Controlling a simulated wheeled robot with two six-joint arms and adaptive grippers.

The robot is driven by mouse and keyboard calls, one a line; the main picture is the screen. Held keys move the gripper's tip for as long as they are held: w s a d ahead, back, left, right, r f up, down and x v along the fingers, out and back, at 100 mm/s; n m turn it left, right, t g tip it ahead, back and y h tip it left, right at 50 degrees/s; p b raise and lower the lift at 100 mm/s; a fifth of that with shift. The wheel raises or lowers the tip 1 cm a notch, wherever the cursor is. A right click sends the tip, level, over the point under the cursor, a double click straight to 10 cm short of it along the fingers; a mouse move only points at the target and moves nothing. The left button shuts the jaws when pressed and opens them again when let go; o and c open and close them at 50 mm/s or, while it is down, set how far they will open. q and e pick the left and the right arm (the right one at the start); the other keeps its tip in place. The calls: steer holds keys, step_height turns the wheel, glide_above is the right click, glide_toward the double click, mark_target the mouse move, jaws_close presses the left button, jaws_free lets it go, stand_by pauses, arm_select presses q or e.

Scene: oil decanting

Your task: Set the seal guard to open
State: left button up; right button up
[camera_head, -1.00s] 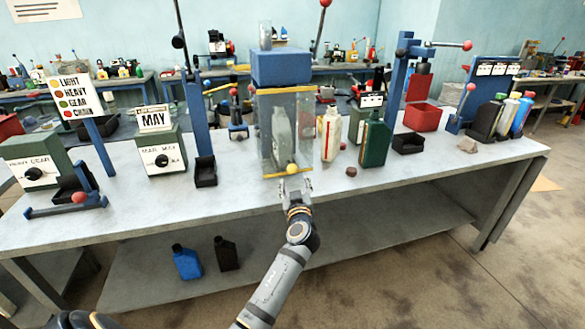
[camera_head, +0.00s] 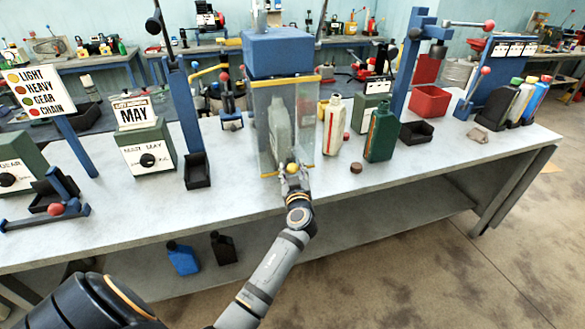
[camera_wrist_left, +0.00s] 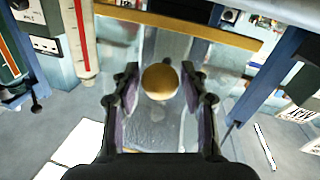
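The seal guard (camera_head: 306,125) is a clear panelled box with yellow bars under a blue housing (camera_head: 285,52) on the bench. It appears closed, with its panel down in front of a grey bottle (camera_head: 279,125). A round yellow knob (camera_head: 292,168) is at its lower front and also shows in the left wrist view (camera_wrist_left: 160,82). My left gripper (camera_head: 292,178) is at this knob. In the left wrist view its fingers (camera_wrist_left: 160,100) stand on either side of the knob, apart, with small gaps visible. My right gripper is not in view.
A cream bottle (camera_head: 332,127) and green bottle (camera_head: 381,134) stand right of the guard, with a brown cap (camera_head: 356,168) in front. A blue post with a black tray (camera_head: 197,172) and the MAY box (camera_head: 147,147) are left. The bench front (camera_head: 230,208) is clear.

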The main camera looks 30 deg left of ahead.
arm_select(q)
jaws_close()
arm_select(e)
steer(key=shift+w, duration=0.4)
arm_select(q)
steer(key=shift+r, duration=0.1)
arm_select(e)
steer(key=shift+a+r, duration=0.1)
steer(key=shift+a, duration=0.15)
arm_select(q)
steer(key=shift+w+r, duration=0.1)
steer(key=shift+r, duration=0.2)
step_height(320, 180, up, 29)
steer(key=p, duration=1.3)
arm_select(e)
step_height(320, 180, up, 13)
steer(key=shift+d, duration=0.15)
arm_select(q)
steer(key=shift+a, duration=0.1)
steer(key=shift+o, duration=2.1)
jaws_free()
steer(key=shift+f, duration=0.1)
